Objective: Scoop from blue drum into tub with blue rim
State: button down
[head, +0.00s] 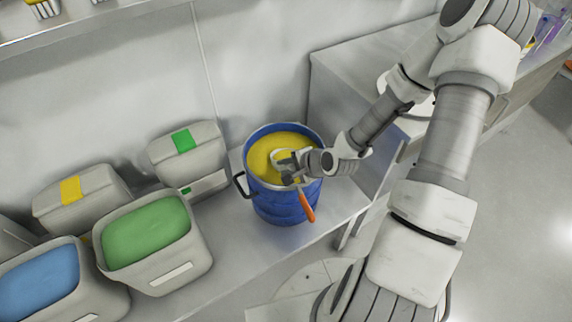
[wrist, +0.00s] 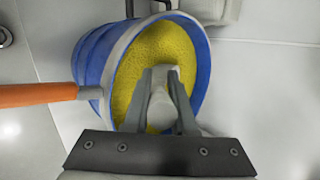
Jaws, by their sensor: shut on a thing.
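The blue drum (head: 285,204) stands on the steel bench, filled with yellow powder (head: 262,150). My gripper (head: 291,170) is at the drum's mouth, over the powder. It is shut on a pale grey scoop (head: 280,156); in the wrist view a pale piece shows between the fingers (wrist: 160,85). An orange handle (head: 307,205) sticks out over the drum's front rim; it also shows in the wrist view (wrist: 38,94). I cannot tell how it joins the scoop. A grey tub with blue powder (head: 78,288) stands at the lower left; no blue rim is clear on it.
A grey tub with green powder (head: 165,283) stands between the blue-powder tub and the drum. Lidded tubs with a green label (head: 186,160) and a yellow label (head: 80,203) stand behind. A steel cabinet (head: 345,75) is right of the drum.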

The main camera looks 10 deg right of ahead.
jog(key=w+f+b, duration=0.2)
jog(key=f+b, duration=0.1)
jog(key=shift+d+f, duration=0.1)
jog(key=shift+f, duration=0.05)
jog(key=shift+w, duration=0.65)
jog(key=shift+r, duration=0.3)
notch_tip(320, 180, up, 4)
jog(key=p, duration=0.4)
notch_tip(320, 180, up, 8)
jog(key=f+t+p, duration=0.1)
jog(key=t+p, duration=0.1)
jog(key=t, duration=0.1)
send_over(285, 168)
jog(key=s, duration=0.4)
jog(key=shift+a+r+n+t+b, duration=0.3)
jog(key=shift+r+n, duration=0.15)
jog(key=shift+n, duration=0.05)
jog(key=shift+w, duration=0.15)
